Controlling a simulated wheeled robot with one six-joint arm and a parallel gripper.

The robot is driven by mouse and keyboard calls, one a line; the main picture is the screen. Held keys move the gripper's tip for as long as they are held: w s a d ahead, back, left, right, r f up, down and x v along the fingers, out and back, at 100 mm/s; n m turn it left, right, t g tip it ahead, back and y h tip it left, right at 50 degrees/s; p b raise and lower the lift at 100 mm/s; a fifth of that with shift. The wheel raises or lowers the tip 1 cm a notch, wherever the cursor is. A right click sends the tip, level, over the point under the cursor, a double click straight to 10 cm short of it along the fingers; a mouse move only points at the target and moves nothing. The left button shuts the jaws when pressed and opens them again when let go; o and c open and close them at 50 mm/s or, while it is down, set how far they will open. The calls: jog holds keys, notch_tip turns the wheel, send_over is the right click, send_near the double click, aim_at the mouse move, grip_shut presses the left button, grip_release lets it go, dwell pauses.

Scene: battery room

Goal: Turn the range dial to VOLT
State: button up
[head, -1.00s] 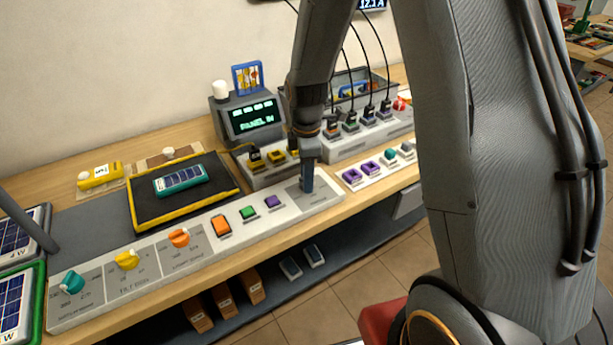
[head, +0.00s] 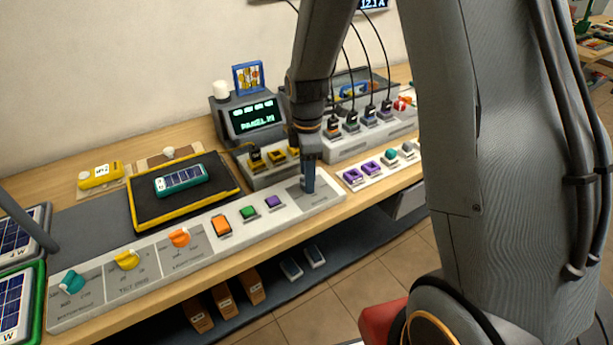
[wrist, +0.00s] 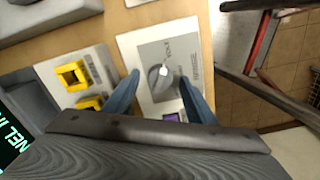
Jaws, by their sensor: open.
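The range dial (wrist: 155,84) is a dark grey knob with a small pale mark, on a grey plate at the end of the white control strip (head: 328,197). In the wrist view it lies between the two blue fingers of my gripper (wrist: 160,76). The fingers are apart, one on each side of the knob. I cannot tell whether they touch it. In the head view my gripper (head: 309,178) points down over the grey plate and hides the dial.
The strip also carries a purple button (head: 273,202), a green button (head: 249,213), an orange switch (head: 221,225) and teal, yellow and orange knobs. Yellow sockets (head: 277,157) stand close behind my gripper. Purple sockets (head: 352,176) lie to its right.

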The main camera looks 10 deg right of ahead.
jog(key=shift+r+b, duration=0.8)
jog(key=shift+r, duration=2.65)
jog(key=s+d+m+b, duration=0.1)
jog(key=s+d+m, duration=0.1)
jog(key=s+m, duration=0.5)
jog(key=s+d+f+m+t+b, duration=0.1)
jog(key=s+d+m, duration=0.1)
jog(key=s+m, duration=0.6)
jog(key=shift+f+m, duration=0.15)
jog(key=shift+m, duration=0.95)
